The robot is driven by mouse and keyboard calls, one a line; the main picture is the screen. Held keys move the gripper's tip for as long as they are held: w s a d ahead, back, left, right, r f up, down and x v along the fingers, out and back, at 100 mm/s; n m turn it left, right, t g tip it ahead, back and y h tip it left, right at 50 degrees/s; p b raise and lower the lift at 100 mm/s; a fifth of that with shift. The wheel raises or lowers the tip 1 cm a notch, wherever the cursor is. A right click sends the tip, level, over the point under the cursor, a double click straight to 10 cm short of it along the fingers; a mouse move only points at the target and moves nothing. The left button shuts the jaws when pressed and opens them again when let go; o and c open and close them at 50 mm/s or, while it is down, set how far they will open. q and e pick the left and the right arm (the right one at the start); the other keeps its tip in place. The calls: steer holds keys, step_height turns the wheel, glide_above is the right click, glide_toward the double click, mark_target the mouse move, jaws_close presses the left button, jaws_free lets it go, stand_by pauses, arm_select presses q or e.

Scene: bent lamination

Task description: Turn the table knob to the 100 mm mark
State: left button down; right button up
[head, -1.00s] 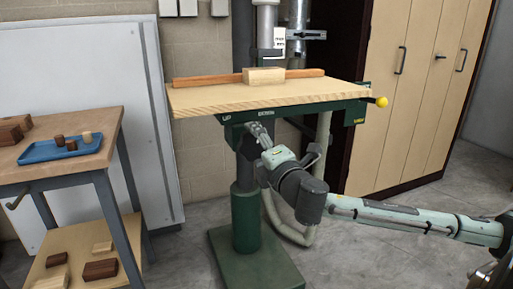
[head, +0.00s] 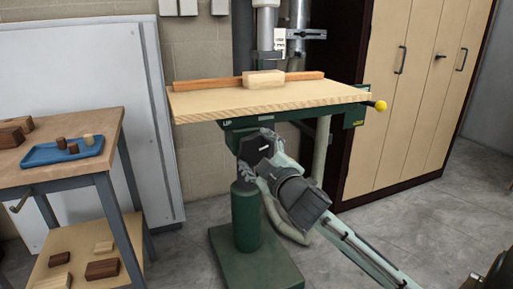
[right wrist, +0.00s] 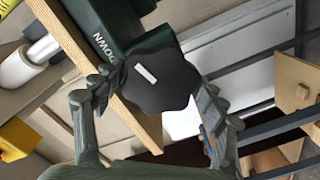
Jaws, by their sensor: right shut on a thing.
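The table knob (head: 257,148) is dark and lobed, with a white bar on its face, under the front of the wooden machine table (head: 270,95). My right gripper (head: 262,160) is at the knob. In the right wrist view the knob (right wrist: 158,82) sits between my right gripper's two fingers (right wrist: 157,100), which close on it from both sides. Its white bar is tilted there. "DOWN" shows on the green housing (right wrist: 88,28) beside it. A small white label (head: 279,42) by the column has marks too small to read. My left gripper is out of view.
A light wood block (head: 263,79) and a brown fence strip (head: 207,82) lie on the table. A yellow ball handle (head: 380,106) sticks out at its right. A workbench (head: 60,165) with a blue tray (head: 50,156) stands left. Floor at right is clear.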

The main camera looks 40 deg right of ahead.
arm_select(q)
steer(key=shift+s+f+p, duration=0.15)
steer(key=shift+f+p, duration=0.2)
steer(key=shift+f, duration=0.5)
arm_select(e)
steer(key=shift+d+r+m, duration=0.1)
steer(key=shift+r+m, duration=0.65)
steer(key=shift+m, duration=0.15)
steer(key=o, duration=1.1)
steer(key=shift+o, duration=0.2)
steer(key=shift+s+f, duration=0.1)
steer(key=shift+f, duration=0.05)
steer(key=shift+s+f, duration=0.1)
steer(key=shift+f, duration=0.05)
steer(key=shift+s, duration=0.3)
steer(key=v, duration=0.6)
steer(key=shift+s, duration=0.4)
